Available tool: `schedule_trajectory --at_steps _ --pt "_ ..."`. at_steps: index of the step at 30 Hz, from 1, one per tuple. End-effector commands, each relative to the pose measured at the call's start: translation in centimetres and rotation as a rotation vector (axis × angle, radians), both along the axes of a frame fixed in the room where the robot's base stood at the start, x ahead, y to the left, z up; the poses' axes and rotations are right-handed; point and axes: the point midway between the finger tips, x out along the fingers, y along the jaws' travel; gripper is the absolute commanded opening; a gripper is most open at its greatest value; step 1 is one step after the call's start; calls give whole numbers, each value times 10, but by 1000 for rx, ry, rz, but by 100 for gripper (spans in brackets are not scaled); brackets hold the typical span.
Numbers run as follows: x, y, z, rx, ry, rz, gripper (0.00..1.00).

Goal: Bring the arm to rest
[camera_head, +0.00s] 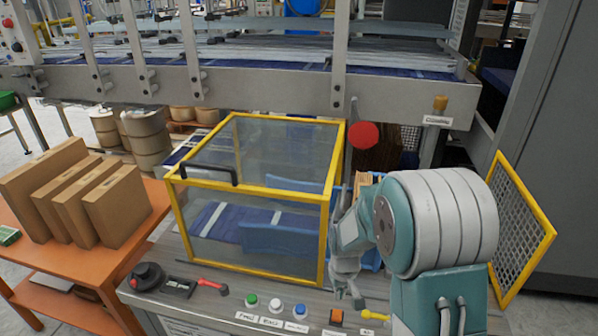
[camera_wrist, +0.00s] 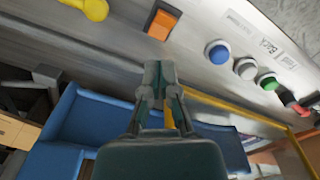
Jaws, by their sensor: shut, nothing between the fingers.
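My arm reaches in from the right in the head view, bent, with my gripper (camera_head: 348,296) pointing down over the control panel (camera_head: 215,318). In the wrist view my gripper (camera_wrist: 160,74) is shut, its fingertips together and nothing between them. It is close to an orange square button (camera_wrist: 162,22), which also shows in the head view (camera_head: 337,317). I cannot tell whether the fingertips touch the panel.
A yellow-framed clear guard box (camera_head: 255,185) stands left of my gripper. Blue (camera_head: 273,307), white (camera_head: 276,305) and green (camera_head: 251,299) buttons line the panel. A yellow mesh gate (camera_head: 520,225) is at right. Cardboard boxes (camera_head: 118,205) stand on an orange table (camera_head: 150,225).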

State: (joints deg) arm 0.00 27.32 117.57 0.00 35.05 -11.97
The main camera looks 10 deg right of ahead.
Motion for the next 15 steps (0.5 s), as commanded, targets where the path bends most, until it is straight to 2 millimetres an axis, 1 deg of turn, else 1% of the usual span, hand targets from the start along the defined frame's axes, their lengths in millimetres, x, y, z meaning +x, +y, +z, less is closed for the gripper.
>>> schedule_trajectory --at_steps 2,5,9,15 --pt "-1 0 10 0 -13 -4 0" --pt "-6 0 37 0 -48 -16 0" --pt "-22 0 83 2 -106 -40 0" --pt "-51 0 141 7 -189 -75 0"
